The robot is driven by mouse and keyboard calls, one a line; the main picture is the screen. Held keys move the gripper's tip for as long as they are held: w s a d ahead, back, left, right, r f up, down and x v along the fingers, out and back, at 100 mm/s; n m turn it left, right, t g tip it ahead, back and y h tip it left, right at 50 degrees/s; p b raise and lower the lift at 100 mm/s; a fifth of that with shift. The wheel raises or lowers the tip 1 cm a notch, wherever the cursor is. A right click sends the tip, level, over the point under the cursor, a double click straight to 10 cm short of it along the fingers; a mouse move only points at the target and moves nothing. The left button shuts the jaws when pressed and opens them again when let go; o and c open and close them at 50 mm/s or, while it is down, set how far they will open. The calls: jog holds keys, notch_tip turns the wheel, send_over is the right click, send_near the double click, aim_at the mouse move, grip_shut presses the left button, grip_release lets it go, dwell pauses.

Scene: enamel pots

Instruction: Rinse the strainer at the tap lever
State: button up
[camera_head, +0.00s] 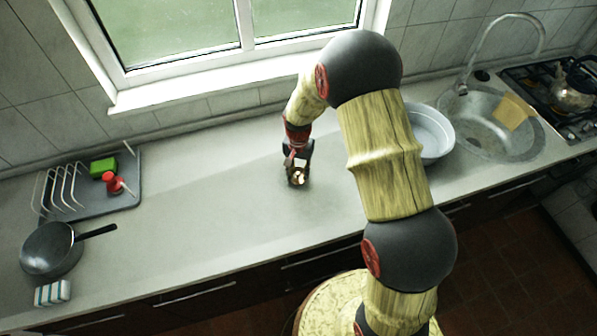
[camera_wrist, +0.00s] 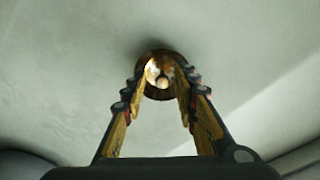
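A small round brown object (camera_head: 298,177), shiny inside, stands on the counter below my gripper (camera_head: 298,157); it may be the strainer, but is too small to be sure. In the wrist view the object (camera_wrist: 160,70) lies straight ahead between the fingertips of my gripper (camera_wrist: 163,80). The fingers are apart, with a clear gap between them; I cannot tell whether they touch it. The curved tap (camera_head: 497,38) rises behind the round metal sink (camera_head: 481,128) at the right. I cannot make out its lever.
A pale basin (camera_head: 432,133) stands left of the sink, partly hidden by my arm. A yellow cloth (camera_head: 513,111) lies at the sink. A kettle (camera_head: 573,90) sits on the stove. A dish rack (camera_head: 90,190), pan (camera_head: 50,250) and sponge (camera_head: 52,293) are left. Mid-left counter is clear.

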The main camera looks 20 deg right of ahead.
notch_tip(320, 180, up, 12)
jog(key=p, duration=0.1)
notch_tip(320, 180, up, 7)
send_over(299, 174)
jog(key=s, duration=0.2)
jog(key=s+r+n+t, duration=0.3)
jog(key=s+r, duration=0.4)
jog(key=r, duration=0.3)
jog(key=s+r+n+t, duration=0.1)
jog(key=s+r, duration=0.3)
jog(key=s, duration=0.5)
jog(key=s+r+n+t, duration=0.1)
jog(key=s+r+n, duration=0.2)
jog(key=s, duration=0.5)
jog(key=shift+s+r+t, duration=0.3)
jog(key=shift+s+r, duration=0.1)
jog(key=shift+r, duration=0.25)
jog(key=shift+c, duration=0.6)
